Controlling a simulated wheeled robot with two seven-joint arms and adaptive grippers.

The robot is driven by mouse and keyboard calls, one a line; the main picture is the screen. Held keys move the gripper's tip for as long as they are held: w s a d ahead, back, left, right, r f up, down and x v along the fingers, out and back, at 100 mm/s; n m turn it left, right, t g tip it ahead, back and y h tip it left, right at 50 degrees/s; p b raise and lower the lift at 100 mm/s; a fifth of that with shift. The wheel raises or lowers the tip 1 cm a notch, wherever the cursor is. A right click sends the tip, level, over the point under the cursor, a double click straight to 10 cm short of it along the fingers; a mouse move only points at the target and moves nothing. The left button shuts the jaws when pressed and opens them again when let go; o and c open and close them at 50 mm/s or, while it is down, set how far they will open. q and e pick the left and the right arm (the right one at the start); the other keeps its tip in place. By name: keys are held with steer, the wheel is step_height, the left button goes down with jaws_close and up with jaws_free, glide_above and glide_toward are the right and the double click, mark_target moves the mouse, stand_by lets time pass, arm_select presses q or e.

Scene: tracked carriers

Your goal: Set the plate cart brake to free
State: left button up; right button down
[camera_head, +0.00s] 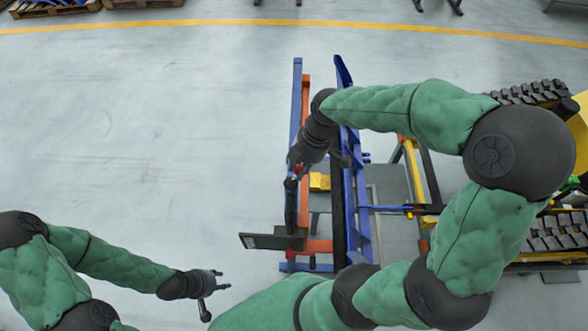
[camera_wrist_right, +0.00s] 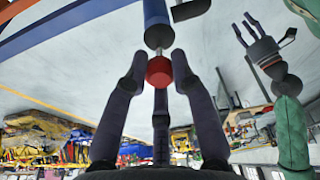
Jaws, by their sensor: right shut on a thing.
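The cart (camera_head: 296,100) is a blue and orange frame standing upright in the middle of the head view. My right gripper (camera_head: 296,172) is at its left side, reaching in from the right. In the right wrist view, a red knob (camera_wrist_right: 159,71) on a short metal stem under a blue cylinder (camera_wrist_right: 156,22) sits between the fingers, which are shut on it. The knob shows only as a small red spot in the head view (camera_head: 298,168). My left gripper (camera_head: 217,287) is open and empty at the lower left, away from the cart; its spread fingers also show in the right wrist view (camera_wrist_right: 256,38).
A tracked machine (camera_head: 545,235) with black tracks and yellow parts stands right of the cart. A dark flat plate (camera_head: 262,241) juts left from the cart's lower part. The grey floor at left is clear. Pallets (camera_head: 55,8) lie at the far back left.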

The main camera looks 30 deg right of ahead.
steer(key=shift+s+d+f+b, duration=0.6)
steer(key=shift+s+d+f, duration=0.05)
steer(key=shift+d, duration=0.1)
steer(key=shift+s+f, duration=0.1)
steer(key=c, duration=1)
jaws_free()
steer(key=shift+c, duration=0.2)
steer(key=shift+d, duration=0.25)
steer(key=shift+r, duration=0.25)
steer(key=w+v, duration=0.1)
steer(key=v, duration=1)
steer(key=shift+s+r, duration=0.4)
steer(key=shift+r, duration=0.05)
